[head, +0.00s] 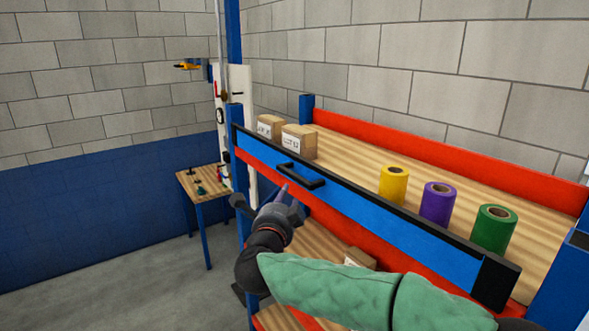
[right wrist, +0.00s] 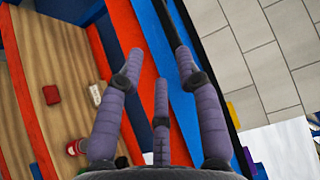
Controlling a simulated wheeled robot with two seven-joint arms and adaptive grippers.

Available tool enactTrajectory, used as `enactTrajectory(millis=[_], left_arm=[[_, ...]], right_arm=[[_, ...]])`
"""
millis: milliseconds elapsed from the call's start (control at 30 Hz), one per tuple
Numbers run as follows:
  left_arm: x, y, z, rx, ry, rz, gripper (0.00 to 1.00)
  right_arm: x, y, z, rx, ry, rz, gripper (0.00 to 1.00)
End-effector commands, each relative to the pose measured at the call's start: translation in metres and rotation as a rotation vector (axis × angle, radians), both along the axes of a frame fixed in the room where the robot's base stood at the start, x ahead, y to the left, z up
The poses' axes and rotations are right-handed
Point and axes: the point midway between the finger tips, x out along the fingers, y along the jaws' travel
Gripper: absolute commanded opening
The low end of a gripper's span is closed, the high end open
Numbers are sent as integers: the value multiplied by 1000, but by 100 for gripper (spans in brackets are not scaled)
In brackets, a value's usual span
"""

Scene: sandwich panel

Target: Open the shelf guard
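The shelf guard (head: 365,218) is a long blue panel with black edging along the front of the top shelf. It stands upright in front of the shelf's goods. Its black bar handle (head: 302,176) sits near its left end. My right gripper (head: 282,196) is just below and in front of the handle, with a purple fingertip close to it; I cannot tell whether they touch. In the right wrist view the three fingers of my right gripper (right wrist: 160,66) are spread with nothing between them, and the blue guard (right wrist: 178,98) lies beyond them. My left gripper is out of view.
Behind the guard stand two cardboard boxes (head: 299,141) and yellow (head: 393,185), purple (head: 437,203) and green (head: 494,229) rolls. A box (head: 358,258) sits on a lower shelf. A small table (head: 203,180) with tools stands at left. The floor there is clear.

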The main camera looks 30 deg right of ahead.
Motion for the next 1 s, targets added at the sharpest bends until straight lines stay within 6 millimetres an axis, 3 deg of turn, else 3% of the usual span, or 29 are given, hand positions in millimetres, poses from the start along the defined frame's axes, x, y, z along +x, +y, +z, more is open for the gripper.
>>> enactTrajectory(millis=[167,700,1000], left_arm=[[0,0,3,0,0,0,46],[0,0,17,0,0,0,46],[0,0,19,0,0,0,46]], right_arm=[[2,-9,8,18,-17,-15,35],[67,-64,8,15,-16,-13,35],[78,-73,8,15,-17,-11,35]])
